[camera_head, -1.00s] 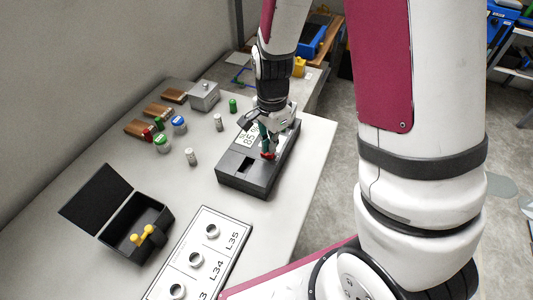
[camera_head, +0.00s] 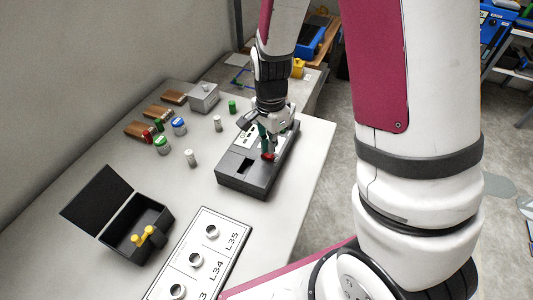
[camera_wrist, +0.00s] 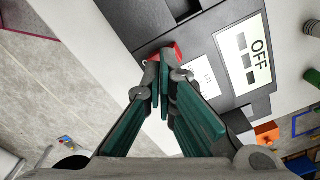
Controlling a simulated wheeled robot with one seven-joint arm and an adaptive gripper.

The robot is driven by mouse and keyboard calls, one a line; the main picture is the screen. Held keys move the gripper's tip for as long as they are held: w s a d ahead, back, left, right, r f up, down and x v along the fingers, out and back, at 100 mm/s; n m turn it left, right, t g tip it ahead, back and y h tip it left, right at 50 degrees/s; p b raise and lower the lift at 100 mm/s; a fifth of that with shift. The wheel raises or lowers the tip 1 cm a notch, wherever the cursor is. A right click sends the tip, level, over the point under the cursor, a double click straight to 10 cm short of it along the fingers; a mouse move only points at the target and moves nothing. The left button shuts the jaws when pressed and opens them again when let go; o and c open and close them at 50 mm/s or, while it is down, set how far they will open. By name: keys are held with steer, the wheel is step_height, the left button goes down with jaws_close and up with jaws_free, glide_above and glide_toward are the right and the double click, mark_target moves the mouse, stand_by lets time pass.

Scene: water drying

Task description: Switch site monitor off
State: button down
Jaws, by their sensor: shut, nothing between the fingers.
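The site monitor (camera_head: 238,182) is a dark grey box lying on the table. Its display (camera_wrist: 245,58) reads OFF in the wrist view. A red switch (camera_wrist: 176,52) sits on the monitor beside the display; it also shows in the head view (camera_head: 269,156). My gripper (camera_wrist: 164,62) is shut and empty, with its green-sided fingertips at the red switch, touching it or very close. The fingers hide part of the switch. In the head view my gripper (camera_head: 266,147) comes down over the monitor and covers part of its display.
An open black box (camera_head: 128,232) with a yellow item stands at the left front. A white plate (camera_head: 215,242) with round holes and labels lies in front of the monitor. Several small vials (camera_head: 179,125) and a grey box (camera_head: 204,97) stand behind, to the left. The table's right edge is near the monitor.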

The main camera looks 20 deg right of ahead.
steer(key=shift+r+p, duration=1.95)
steer(key=shift+r, duration=0.85)
steer(key=s+r+n+t, duration=0.1)
steer(key=s+r+n, duration=0.3)
steer(key=r, duration=0.6)
steer(key=s+r+n+t, duration=0.3)
steer(key=s+r+n, duration=0.8)
steer(key=s, duration=0.6)
step_height(320, 180, up, 2)
steer(key=shift+d+r+t, duration=0.2)
steer(key=shift+t, duration=0.1)
